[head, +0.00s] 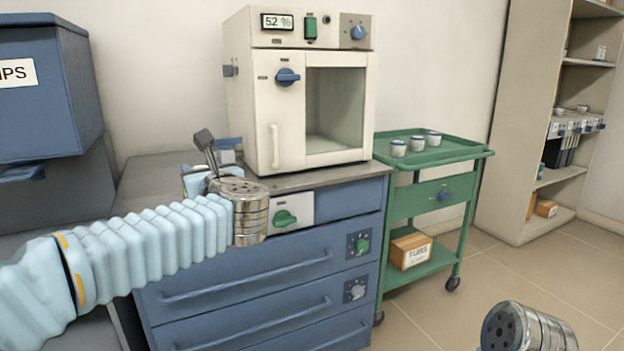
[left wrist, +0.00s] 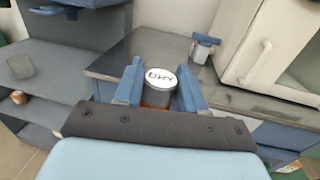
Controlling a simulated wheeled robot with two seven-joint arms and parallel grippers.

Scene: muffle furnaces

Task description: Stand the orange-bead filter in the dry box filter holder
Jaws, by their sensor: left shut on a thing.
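The orange-bead filter is a short grey cylinder with a white top marked DRY (left wrist: 160,77) and an orange band low on its side. In the left wrist view it stands between the two blue fingers of my left gripper (left wrist: 160,70), which is shut on it. In the head view the filter cannot be made out, and my left wrist hides part of the gripper. A small grey stand with a blue top (left wrist: 203,48) is on the bench beside the dry box; I cannot tell for sure that it is the filter holder. My right gripper's fingers are out of view.
The white dry box (head: 310,95), its door closed and display reading 52 %, stands on the grey bench (head: 150,172). A green trolley (head: 440,153) with three small cups is to the right. A blue cabinet (head: 45,90) is at the left. Shelves (head: 510,110) stand at the far right.

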